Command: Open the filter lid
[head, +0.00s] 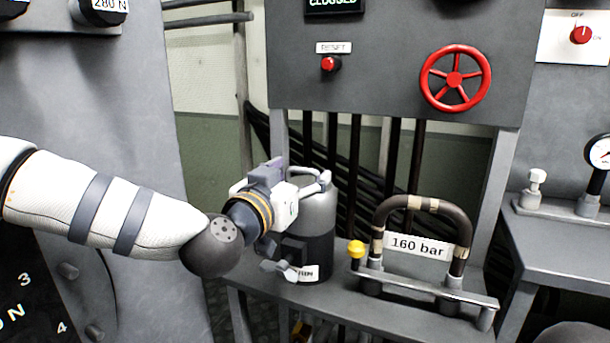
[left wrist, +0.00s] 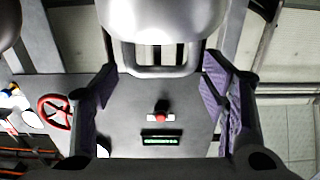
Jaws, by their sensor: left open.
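The filter (head: 318,235) is an upright cylinder with a silver-grey upper part and a dark lower body, standing on the grey bench. Its rounded lid (head: 318,207) has a light loop handle on top, partly hidden by my left gripper (head: 291,199). In the left wrist view the silver lid (left wrist: 160,18) fills the top, and its handle bar (left wrist: 160,71) lies across the gap between the fingers. My left gripper (left wrist: 160,88) is open, with a purple-padded finger on either side. I cannot tell whether it touches the handle. My right gripper is not in view.
A bench-top assembly with a dark hose loop (head: 421,202), a 160 bar label and a yellow knob (head: 356,249) stands right of the filter. Above are a red handwheel (head: 454,78) and a red reset button (head: 329,64). A grey panel (head: 95,95) stands at left.

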